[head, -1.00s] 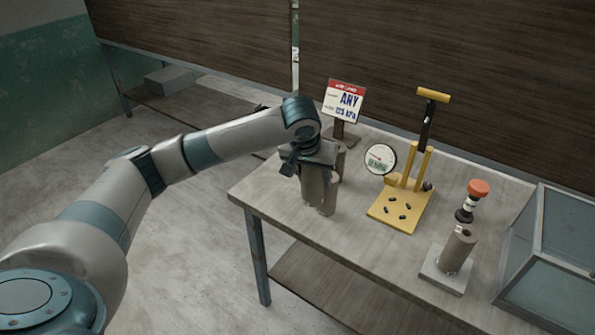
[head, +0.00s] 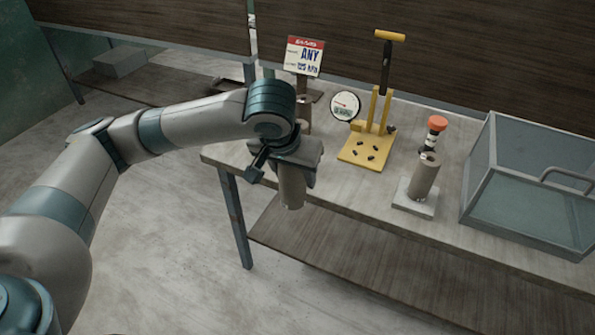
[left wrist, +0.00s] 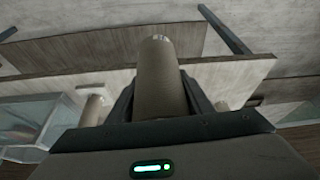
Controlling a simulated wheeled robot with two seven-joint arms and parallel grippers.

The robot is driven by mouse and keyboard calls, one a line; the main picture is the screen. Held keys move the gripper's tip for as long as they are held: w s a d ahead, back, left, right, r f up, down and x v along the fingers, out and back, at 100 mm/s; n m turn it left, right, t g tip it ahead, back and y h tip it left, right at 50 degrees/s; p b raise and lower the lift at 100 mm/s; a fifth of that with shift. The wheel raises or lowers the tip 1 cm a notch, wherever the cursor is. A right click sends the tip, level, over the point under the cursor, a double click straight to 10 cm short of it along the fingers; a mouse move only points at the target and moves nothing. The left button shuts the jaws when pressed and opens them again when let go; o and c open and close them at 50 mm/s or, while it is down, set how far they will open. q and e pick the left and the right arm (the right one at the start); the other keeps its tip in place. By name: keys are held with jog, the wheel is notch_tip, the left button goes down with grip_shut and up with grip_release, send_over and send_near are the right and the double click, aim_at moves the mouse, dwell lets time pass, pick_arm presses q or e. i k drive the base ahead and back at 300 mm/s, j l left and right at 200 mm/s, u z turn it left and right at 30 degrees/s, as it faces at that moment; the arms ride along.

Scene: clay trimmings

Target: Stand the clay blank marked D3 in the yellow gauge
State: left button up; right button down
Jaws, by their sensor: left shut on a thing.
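My left gripper (head: 290,165) is shut on a grey-brown clay cylinder (head: 292,192). The cylinder hangs upright below the jaws near the table's front edge; it also shows large between the fingers in the left wrist view (left wrist: 160,80). No D3 mark is readable on it. The yellow gauge (head: 352,157) stands on the table to the right of and behind the gripper, with a flat base, yellow posts, a black lever with a yellow handle and a round white dial (head: 344,106). Another clay cylinder (head: 303,108) stands partly hidden behind my gripper. My right gripper is not in view.
A clay cylinder (head: 425,178) stands on a pale square plate (head: 414,204), with an orange-topped black tool (head: 434,131) behind it. A glass box (head: 525,195) fills the table's right end. A sign (head: 305,58) stands at the back. The tabletop before the gauge is clear.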

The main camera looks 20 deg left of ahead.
aim_at(366, 151)
jog(key=i+z, duration=0.25)
jog(key=i, duration=0.75)
